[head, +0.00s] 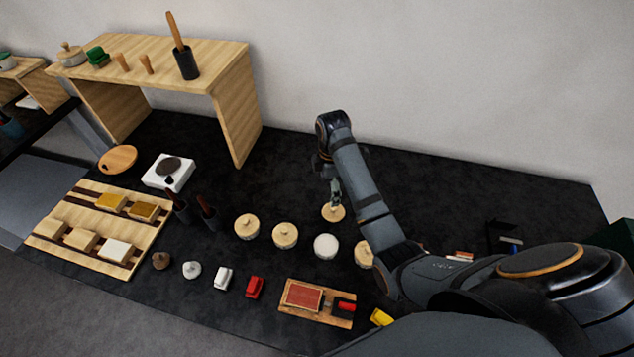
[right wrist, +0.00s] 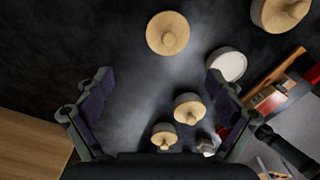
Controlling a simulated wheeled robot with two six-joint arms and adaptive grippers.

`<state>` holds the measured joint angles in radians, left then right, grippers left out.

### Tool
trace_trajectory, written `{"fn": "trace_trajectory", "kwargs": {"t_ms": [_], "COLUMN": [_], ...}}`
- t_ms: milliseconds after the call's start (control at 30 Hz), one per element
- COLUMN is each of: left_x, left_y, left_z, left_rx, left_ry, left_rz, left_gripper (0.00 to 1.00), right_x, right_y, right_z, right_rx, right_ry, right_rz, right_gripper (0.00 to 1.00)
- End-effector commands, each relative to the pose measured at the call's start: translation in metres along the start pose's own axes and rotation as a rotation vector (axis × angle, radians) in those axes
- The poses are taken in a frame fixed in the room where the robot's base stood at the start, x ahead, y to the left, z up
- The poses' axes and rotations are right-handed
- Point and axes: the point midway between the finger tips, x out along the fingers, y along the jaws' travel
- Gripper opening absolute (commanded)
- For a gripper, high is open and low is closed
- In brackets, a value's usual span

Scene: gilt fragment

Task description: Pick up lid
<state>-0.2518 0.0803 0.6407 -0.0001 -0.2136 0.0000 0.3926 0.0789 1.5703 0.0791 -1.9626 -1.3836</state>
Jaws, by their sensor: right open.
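A round wooden lid with a small knob (head: 333,213) lies by itself on the black mat, behind the row of jars. It shows near the top of the right wrist view (right wrist: 168,33). An uncovered white jar (head: 326,246) stands just in front of it, and at the right of the right wrist view (right wrist: 229,65). My right gripper (head: 336,190) is above the lid, pointing down. Its fingers are wide apart and empty in the right wrist view (right wrist: 159,76), with the lid beyond the fingertips. My left gripper is not in view.
Lidded jars stand left (head: 285,235) and right (head: 365,254) of the white jar. A wooden board with a red pad (head: 304,297) lies in front. A wooden stand (head: 235,115) rises at the back left. The mat behind the lid is clear.

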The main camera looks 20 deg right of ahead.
Motion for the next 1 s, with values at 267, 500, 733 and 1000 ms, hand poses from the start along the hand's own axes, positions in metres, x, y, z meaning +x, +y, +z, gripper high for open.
{"fn": "trace_trajectory", "kwargs": {"t_ms": [267,500,733,1000], "left_x": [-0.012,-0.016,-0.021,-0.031], "left_y": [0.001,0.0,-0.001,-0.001], "left_z": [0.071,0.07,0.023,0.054], "left_rx": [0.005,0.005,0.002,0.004], "left_ry": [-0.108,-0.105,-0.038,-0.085], "left_rz": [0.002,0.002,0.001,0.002], "left_gripper": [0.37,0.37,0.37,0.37], "right_x": [0.018,0.05,0.064,0.102], "right_y": [-0.001,0.0,0.001,0.004], "right_z": [0.0,0.001,0.004,0.007], "right_rx": [-0.001,-0.001,0.0,-0.001], "right_ry": [-0.001,-0.001,-0.002,0.0], "right_rz": [-0.005,-0.002,-0.005,-0.002], "right_gripper": [0.94,0.94,0.94,0.94]}}
